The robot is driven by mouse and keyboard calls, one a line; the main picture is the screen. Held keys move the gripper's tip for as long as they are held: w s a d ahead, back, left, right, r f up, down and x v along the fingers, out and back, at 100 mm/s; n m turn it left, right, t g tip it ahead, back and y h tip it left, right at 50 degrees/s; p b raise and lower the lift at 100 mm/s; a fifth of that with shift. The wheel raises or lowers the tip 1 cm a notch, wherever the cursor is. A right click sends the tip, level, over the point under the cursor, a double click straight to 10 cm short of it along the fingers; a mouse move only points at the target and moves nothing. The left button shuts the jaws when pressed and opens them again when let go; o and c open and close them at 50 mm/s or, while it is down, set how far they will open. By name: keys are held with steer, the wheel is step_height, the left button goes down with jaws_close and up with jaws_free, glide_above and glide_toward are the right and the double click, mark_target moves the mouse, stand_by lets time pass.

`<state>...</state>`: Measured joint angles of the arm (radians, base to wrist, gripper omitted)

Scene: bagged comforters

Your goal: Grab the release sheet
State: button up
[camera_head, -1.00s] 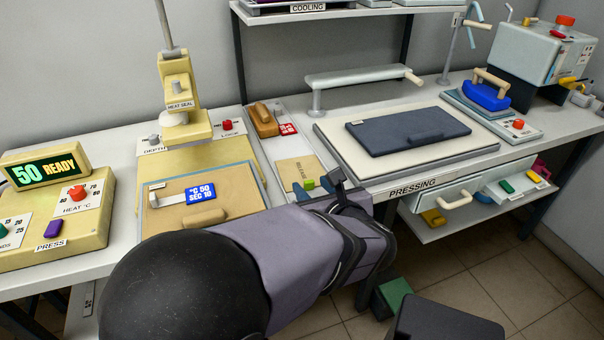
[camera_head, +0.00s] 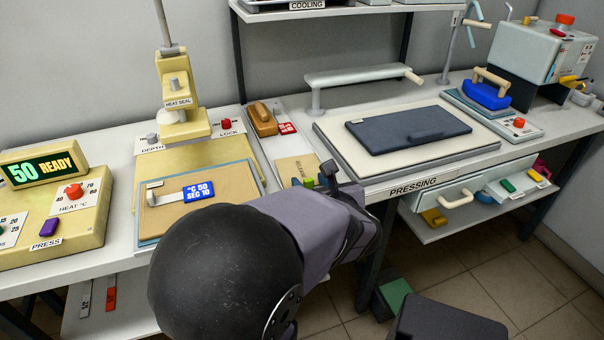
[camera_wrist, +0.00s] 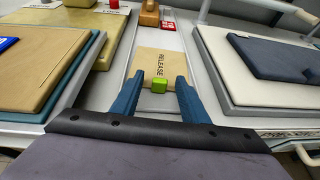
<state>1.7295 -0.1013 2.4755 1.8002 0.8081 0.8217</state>
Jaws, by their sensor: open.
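The release sheet (camera_wrist: 168,66) is a tan sheet marked RELEASE, lying in a narrow light tray between the two work stations. A small green tab (camera_wrist: 159,85) sits at its near edge. In the head view the sheet (camera_head: 293,168) is partly hidden behind my gripper. My gripper (camera_wrist: 157,88) is open, with its two blue fingers on either side of the green tab and the sheet's near edge. Nothing is held. I cannot tell how high the fingertips are above the tray.
A heat-seal press (camera_head: 182,112) with a tan board stands left. On the right, a dark folded pad (camera_head: 408,128) lies on the pressing board (camera_head: 338,145). A wooden-handled block (camera_head: 262,119) sits behind the sheet. A drawer (camera_head: 465,192) is below right.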

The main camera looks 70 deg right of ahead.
steer(key=shift+c, duration=0.3)
jaws_close()
steer(key=shift+r, duration=0.2)
step_height(320, 180, up, 28)
steer(key=p, duration=1.6)
steer(key=shift+f, duration=0.15)
